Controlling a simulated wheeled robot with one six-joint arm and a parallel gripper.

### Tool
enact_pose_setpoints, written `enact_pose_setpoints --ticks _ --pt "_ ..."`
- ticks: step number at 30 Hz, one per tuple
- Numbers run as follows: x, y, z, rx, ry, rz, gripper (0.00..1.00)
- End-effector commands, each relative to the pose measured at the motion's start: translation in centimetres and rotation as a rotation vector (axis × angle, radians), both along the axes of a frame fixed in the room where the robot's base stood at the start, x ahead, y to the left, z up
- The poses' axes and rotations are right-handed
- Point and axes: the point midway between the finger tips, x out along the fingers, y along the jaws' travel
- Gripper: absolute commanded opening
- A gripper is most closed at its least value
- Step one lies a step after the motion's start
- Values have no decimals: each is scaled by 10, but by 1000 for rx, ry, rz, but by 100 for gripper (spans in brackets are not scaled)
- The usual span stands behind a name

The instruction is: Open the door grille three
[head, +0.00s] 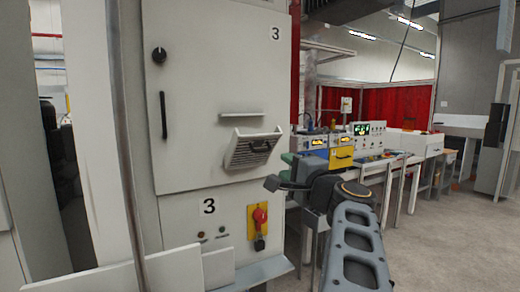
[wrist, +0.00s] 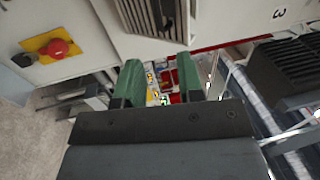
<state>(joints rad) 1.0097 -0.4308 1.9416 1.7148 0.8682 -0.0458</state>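The grey cabinet door (head: 190,60) marked 3 carries a louvred grille (head: 253,148) low on its right side. The grille juts out from the door at a slant, with a narrow ledge (head: 242,114) above it. A dark upright handle (head: 163,115) and a black knob (head: 159,55) are on the door's left side. In the wrist view, the grille (wrist: 150,14) shows at the top edge, beyond my gripper (wrist: 157,70). The two green fingers are apart with nothing between them. In the head view, my arm is just right of the grille; the fingertips are hard to make out.
Benches with instruments (head: 340,145) stand behind my arm. The floor at the right (head: 450,240) is clear. Another dark ribbed unit (wrist: 285,65) shows at the wrist view's right.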

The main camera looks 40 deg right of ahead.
Motion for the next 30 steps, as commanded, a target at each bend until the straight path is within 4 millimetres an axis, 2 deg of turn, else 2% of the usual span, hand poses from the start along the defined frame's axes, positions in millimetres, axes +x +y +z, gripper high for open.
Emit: enact_pose_setpoints --ticks 9,15,21,30 --pt "62 -7 11 2 6 7 35" --pt "94 -10 15 2 6 7 35" --pt "113 -13 17 0 4 6 35" --pt "122 -14 17 -1 5 5 35"
